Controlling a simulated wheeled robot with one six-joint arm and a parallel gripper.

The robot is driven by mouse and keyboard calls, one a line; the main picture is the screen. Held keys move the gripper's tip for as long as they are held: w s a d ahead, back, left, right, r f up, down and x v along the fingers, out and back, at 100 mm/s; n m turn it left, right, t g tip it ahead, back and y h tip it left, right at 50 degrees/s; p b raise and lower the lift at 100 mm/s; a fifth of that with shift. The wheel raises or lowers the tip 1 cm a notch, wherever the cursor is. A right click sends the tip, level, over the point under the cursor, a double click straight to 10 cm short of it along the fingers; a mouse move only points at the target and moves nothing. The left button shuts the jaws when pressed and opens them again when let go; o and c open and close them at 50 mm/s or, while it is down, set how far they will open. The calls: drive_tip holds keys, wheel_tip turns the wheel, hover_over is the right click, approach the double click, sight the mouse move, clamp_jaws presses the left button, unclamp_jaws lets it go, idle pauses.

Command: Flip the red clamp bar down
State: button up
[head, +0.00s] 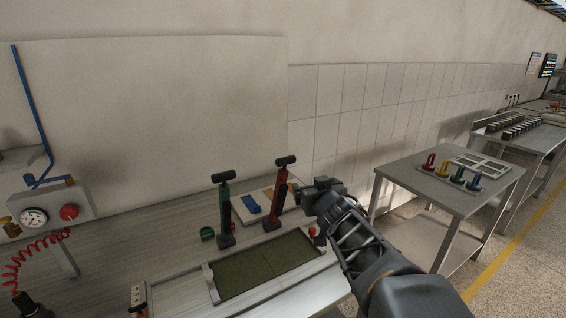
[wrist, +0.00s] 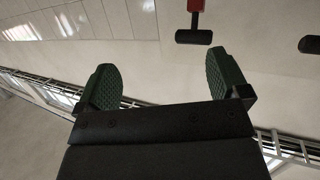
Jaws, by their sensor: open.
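The red clamp bar (head: 279,188) stands upright behind the right part of the green mat, with a black cross handle (head: 286,160) on top. In the wrist view the red bar's end (wrist: 196,5) and its black handle (wrist: 193,37) show at the top, beyond my fingers. My gripper (head: 303,190) is just right of the red bar in the head view. In the wrist view my gripper (wrist: 160,76) is open, with nothing between its green pads. The handle looks apart from the pads. The green clamp bar (head: 225,208) also stands upright, left of the red one.
The green mat (head: 268,264) lies in a metal frame on the bench. A blue block (head: 251,205) sits between the clamps. A gauge panel with a red knob (head: 69,212) is at left. A side table (head: 425,185) with coloured clamps stands at right.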

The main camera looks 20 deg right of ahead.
sight(287, 158)
drive_tip(key=w+n+t+y, duration=0.1)
drive_tip(key=w+y, duration=0.1)
drive_tip(key=w, duration=0.3)
drive_tip(key=w+a+r+n+t+y, duration=0.1)
drive_tip(key=w+y, duration=0.1)
drive_tip(key=w, duration=0.3)
drive_tip(key=w+r+n+t+y, duration=0.1)
drive_tip(key=w+y, duration=0.1)
drive_tip(key=w, duration=0.3)
drive_tip(key=shift+a+r+n, duration=0.25)
drive_tip(key=shift+a+n, duration=0.05)
drive_tip(key=shift+a, duration=0.05)
